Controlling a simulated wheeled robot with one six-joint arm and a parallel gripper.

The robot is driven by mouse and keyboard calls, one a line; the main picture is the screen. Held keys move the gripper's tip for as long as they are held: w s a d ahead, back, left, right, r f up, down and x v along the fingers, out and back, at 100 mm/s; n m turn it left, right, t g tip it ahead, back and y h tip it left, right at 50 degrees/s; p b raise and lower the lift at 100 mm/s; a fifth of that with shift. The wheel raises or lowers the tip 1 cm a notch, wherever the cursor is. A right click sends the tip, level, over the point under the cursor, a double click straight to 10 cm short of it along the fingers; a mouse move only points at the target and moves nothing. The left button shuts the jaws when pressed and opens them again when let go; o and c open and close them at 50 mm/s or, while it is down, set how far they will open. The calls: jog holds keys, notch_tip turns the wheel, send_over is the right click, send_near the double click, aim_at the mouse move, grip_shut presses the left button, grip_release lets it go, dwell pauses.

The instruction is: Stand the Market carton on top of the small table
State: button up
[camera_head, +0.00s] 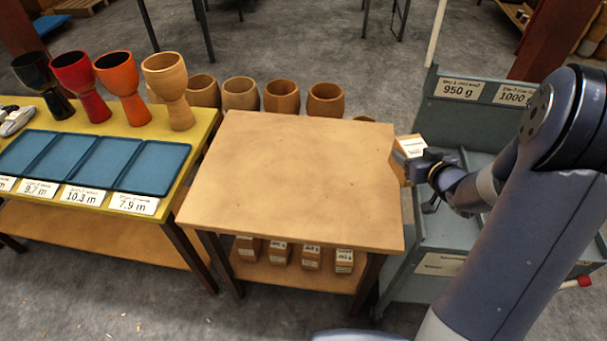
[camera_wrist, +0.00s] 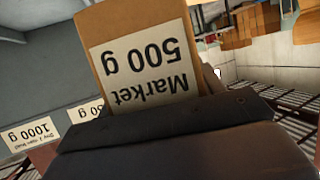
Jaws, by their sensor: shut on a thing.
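The Market carton (camera_head: 408,149) is a small brown box with a white label. In the wrist view the carton (camera_wrist: 145,55) shows its label upside down, reading "Market 500 g". My gripper (camera_head: 428,165) is shut on the carton and holds it tilted, just off the right edge of the small table. In the wrist view, dark gripper parts hide the lower end of the carton. The small table (camera_head: 300,180) has a bare wooden top. Its lower shelf (camera_head: 290,272) bears several small labelled cartons.
A grey trolley (camera_head: 440,235) with weight labels stands right of the table, under my arm. At left, a yellow table (camera_head: 190,140) bears goblet drums (camera_head: 168,90) and blue trays (camera_head: 150,168). Several wooden drum shells (camera_head: 282,97) stand behind the small table.

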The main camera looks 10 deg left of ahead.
jog(key=s+a+n+g+y+b, duration=0.3)
jog(key=a+n+y, duration=0.15)
jog(key=a, duration=1.25)
jog(key=shift+s+a+f+b, duration=0.2)
jog(key=shift+f+b, duration=0.5)
jog(key=shift+f, duration=1.75)
jog(key=shift+w+a+f+b, duration=0.2)
jog(key=shift+f+b, duration=0.45)
jog(key=shift+f, duration=1.8)
jog(key=shift+s, duration=0.15)
jog(key=shift+f, duration=0.15)
jog(key=o, duration=1.4)
jog(key=shift+c, duration=0.2)
